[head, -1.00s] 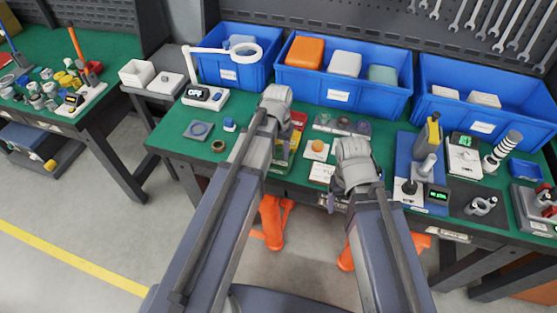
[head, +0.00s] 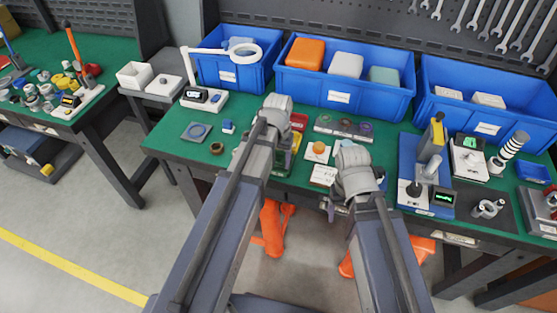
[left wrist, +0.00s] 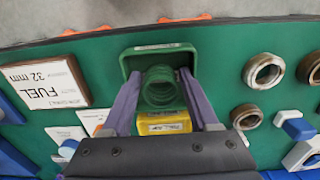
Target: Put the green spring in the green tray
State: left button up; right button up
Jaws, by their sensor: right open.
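The green spring (left wrist: 161,88) is a coiled ring stack between the two purple fingers of my left gripper (left wrist: 161,85) in the left wrist view. The fingers lie along its sides. It is over or inside the green tray (left wrist: 129,65); I cannot tell whether it touches the floor. In the head view the green tray (head: 284,163) is partly hidden by my left arm, and the spring cannot be made out. My right gripper (head: 338,206) is open, low at the table's front edge, mostly hidden by its wrist.
A yellow tray (left wrist: 163,126) adjoins the green one, with a red tray (head: 299,121) behind. A FUEL card (left wrist: 45,83) lies on one side, metal rings (left wrist: 263,71) on the other. Blue bins (head: 343,91) line the back. A blue test stand (head: 411,150) is at right.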

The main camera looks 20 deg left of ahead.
pick_arm(q)
jog(key=shift+r, duration=0.1)
pick_arm(e)
jog(key=shift+r, duration=0.15)
pick_arm(q)
notch_tip(320, 180, up, 12)
jog(key=p, duration=1.2)
jog(key=s+d+m+y, duration=0.1)
jog(key=s+d+m, duration=0.2)
jog(key=s+d, duration=0.7)
jog(key=s, duration=0.3)
jog(key=shift+s+d, duration=0.25)
jog(key=shift+s, duration=0.1)
pick_arm(e)
notch_tip(320, 180, up, 12)
pick_arm(q)
jog(key=shift+r, duration=0.1)
pick_arm(e)
jog(key=shift+o, duration=0.4)
